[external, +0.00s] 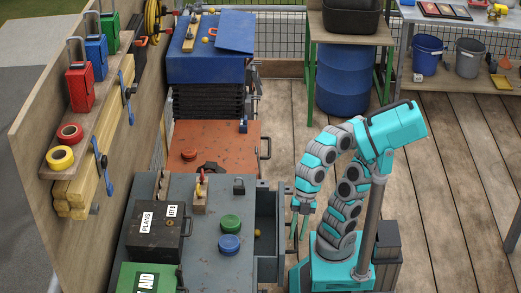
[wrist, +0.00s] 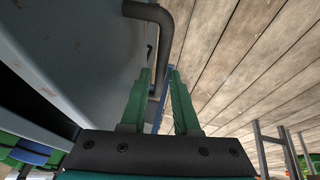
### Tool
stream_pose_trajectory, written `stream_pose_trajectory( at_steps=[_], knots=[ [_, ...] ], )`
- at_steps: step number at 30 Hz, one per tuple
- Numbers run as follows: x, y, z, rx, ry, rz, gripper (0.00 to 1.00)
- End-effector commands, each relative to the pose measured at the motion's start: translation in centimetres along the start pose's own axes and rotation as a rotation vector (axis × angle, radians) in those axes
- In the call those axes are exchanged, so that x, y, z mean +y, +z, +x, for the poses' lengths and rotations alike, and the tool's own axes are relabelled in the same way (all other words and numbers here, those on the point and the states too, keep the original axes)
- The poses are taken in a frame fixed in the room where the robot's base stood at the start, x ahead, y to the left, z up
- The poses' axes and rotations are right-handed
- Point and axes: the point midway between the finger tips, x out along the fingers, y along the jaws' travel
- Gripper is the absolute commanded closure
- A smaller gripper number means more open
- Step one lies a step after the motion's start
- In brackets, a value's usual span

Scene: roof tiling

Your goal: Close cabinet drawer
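The grey cabinet (external: 185,235) stands at lower centre in the external view. Its drawer (external: 267,215) is pulled out on the right side, with a small yellow item inside. My gripper (external: 299,222) points down just outside the drawer front. In the wrist view, the green fingers of my gripper (wrist: 160,100) are apart. A dark bar handle (wrist: 165,45) runs down toward the gap between them; I cannot tell whether either finger touches it. The grey panel beside the handle (wrist: 85,60) fills the left of this view.
On the cabinet top are a black case (external: 155,225), a green round item (external: 230,222) and a blue one (external: 229,244). An orange-topped cabinet (external: 225,140) stands behind. Wooden floor (external: 450,160) is open to the right of my base.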

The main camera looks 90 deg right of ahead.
Motion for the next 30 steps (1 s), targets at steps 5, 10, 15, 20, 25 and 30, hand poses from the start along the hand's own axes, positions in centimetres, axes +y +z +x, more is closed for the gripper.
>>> stream_pose_trajectory(
  at_steps=[5,10,15,20,25,30],
  knots=[
    [0.0,0.0,0.0,0.0,0.0,0.0,0.92],
    [0.0,0.0,-0.01,0.0,0.0,0.0,1.0],
    [0.0,0.0,-0.02,0.0,0.0,0.0,1.0],
    [-0.01,0.0,-0.02,0.0,0.0,0.0,1.0],
    [-0.01,0.0,-0.02,0.0,0.0,0.0,1.0],
    [-0.01,0.0,-0.02,0.0,0.0,0.0,1.0]
  ],
)
